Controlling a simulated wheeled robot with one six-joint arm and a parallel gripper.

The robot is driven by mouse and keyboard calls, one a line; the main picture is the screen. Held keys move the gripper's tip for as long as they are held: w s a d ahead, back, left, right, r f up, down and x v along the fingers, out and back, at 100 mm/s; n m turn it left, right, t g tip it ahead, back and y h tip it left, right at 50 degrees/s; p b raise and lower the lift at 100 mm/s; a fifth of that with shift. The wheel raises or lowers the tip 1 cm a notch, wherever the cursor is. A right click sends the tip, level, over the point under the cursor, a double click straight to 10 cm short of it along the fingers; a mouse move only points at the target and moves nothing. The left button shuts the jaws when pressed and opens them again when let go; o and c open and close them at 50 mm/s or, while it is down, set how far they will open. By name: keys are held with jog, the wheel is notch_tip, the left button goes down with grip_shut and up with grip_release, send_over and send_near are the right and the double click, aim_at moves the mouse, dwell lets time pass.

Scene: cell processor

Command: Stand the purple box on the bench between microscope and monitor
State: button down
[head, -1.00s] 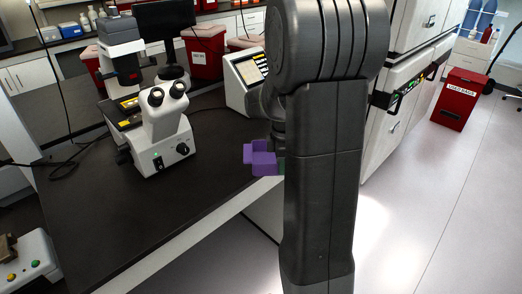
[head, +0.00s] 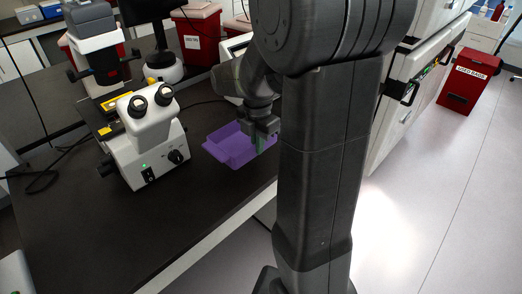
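The purple box (head: 228,149) is an open-topped tray shape over the dark bench (head: 110,235), to the right of the microscope (head: 148,135). My gripper (head: 262,143) is at the box's right side, with its fingers at the box wall; it appears shut on that wall. The box looks slightly tilted, and I cannot tell whether its underside touches the bench.
A dark screen (head: 140,10) and red bins (head: 198,35) stand behind the microscope. Cables lie on the bench at left. The bench front edge (head: 215,235) runs below the box. A red bin (head: 468,82) stands on the floor at right.

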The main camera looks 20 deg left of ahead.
jog(key=f, duration=0.4)
jog(key=shift+s+d+f, duration=0.15)
jog(key=shift+s+f, duration=0.1)
jog(key=shift+f+p, duration=0.35)
jog(key=shift+f, duration=1.85)
jog(key=shift+f, duration=0.15)
jog(key=c, duration=1.7)
grip_release()
notch_tip(320, 180, up, 12)
jog(key=shift+r, duration=0.2)
